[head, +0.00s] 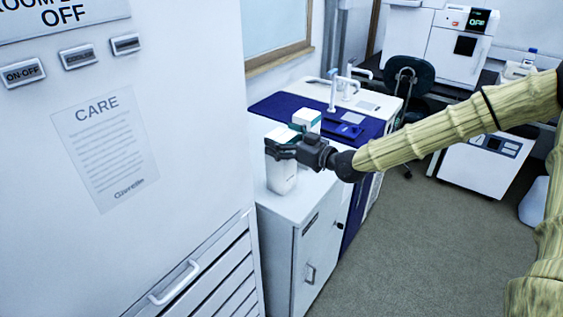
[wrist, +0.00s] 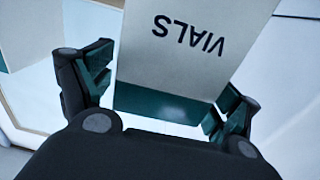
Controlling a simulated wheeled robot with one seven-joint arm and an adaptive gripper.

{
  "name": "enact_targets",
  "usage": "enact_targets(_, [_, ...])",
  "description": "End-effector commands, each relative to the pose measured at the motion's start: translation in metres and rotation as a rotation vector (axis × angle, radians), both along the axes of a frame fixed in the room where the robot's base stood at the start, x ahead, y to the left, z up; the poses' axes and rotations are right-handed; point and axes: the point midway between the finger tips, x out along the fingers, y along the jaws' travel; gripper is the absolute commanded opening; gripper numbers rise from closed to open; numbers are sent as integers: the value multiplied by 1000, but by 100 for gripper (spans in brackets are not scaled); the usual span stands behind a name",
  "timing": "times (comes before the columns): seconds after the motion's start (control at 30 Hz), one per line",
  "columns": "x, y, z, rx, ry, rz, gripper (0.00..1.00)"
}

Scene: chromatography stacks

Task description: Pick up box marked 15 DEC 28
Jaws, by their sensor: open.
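No "15 DEC 28" mark is readable on either. My gripper (head: 284,147) is at the upper part of the front box. In the wrist view, a white box with a teal band (wrist: 175,55) reads "VIALS" upside down. It lies between the open fingers of my gripper (wrist: 163,92). The left finger looks apart from it; I cannot tell whether the right one touches.
The white cabinet (head: 302,212) has free top around the boxes. A tall white unit with a "CARE" sheet (head: 106,147) stands close on the left. Behind is a bench with a blue mat (head: 285,104) and a tap. A dark chair (head: 408,72) stands further back.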

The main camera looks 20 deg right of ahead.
Motion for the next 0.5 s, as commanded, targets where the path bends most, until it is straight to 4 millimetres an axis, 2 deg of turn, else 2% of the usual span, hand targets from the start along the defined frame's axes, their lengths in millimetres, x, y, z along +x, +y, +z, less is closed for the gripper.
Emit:
enact_targets(0.17, [0,0,0,0,0,0,89])
enact_targets(0.5, [0,0,0,0,0,0,29])
